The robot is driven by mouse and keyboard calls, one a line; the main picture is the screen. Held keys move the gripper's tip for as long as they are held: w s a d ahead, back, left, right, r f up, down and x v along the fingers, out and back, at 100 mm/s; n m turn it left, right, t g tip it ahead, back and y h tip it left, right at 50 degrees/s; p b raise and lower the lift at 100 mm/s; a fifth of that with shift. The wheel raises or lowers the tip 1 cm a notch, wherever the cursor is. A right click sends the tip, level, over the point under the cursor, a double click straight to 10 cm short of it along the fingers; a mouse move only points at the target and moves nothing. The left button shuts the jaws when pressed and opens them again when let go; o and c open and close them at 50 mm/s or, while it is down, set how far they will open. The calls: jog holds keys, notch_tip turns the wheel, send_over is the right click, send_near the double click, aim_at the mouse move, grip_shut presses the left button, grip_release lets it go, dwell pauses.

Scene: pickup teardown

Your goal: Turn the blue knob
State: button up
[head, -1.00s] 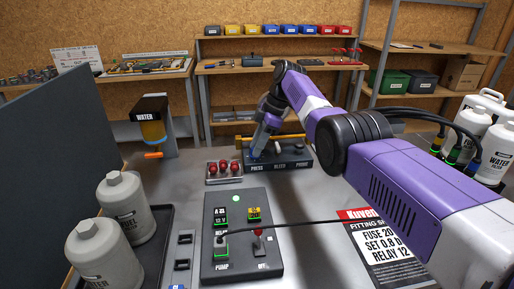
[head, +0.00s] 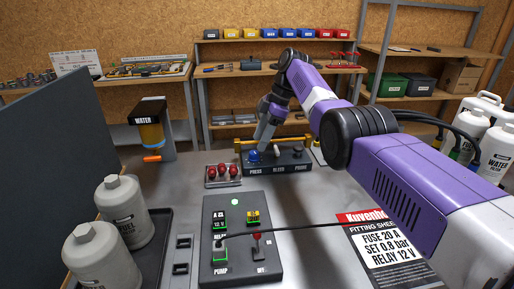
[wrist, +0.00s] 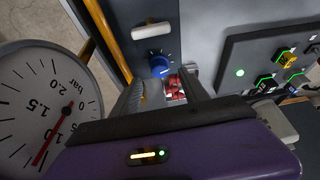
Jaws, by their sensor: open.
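The blue knob (head: 254,156) is on the left end of the dark control block (head: 290,160), above the word PRESS. It also shows in the wrist view (wrist: 159,66), just beyond and between my two fingers. My gripper (head: 261,143) is open and points down at the knob from above. In the wrist view the fingers (wrist: 163,78) are spread apart with nothing between them. The knob looks clear of the fingers, though the exact gap is hard to tell. A pressure gauge (wrist: 30,105) marked in bar fills the left of the wrist view, with a red needle.
A tray of red parts (head: 223,182) sits just in front of the block. A pump panel (head: 236,240) with lit switches is nearer. A yellow bar (head: 243,146) runs behind the block. Grey fuel bottles (head: 100,255) stand left. A fitting sheet (head: 385,240) lies right.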

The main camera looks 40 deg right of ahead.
aim_at(255, 152)
jog(key=v, duration=0.3)
jog(key=shift+r, duration=0.15)
jog(key=shift+o, duration=0.2)
jog(key=shift+w+a+f+m+t+h+p, duration=0.2)
jog(key=shift+a+f+m+t+h+p, duration=0.4)
jog(key=shift+f+m+p, duration=1.1)
jog(key=shift+w+a+f+m+t+h+p, duration=0.3)
jog(key=shift+f+m+h+p, duration=0.55)
jog(key=shift+m+p, duration=1.8)
jog(key=shift+w+a+f+m+t+h+p, duration=0.15)
jog(key=shift+a+f+m+h+p, duration=0.55)
jog(key=shift+f+m+p, duration=1)
jog(key=shift+r+m, duration=0.45)
jog(key=shift+m, duration=0.3)
grip_shut()
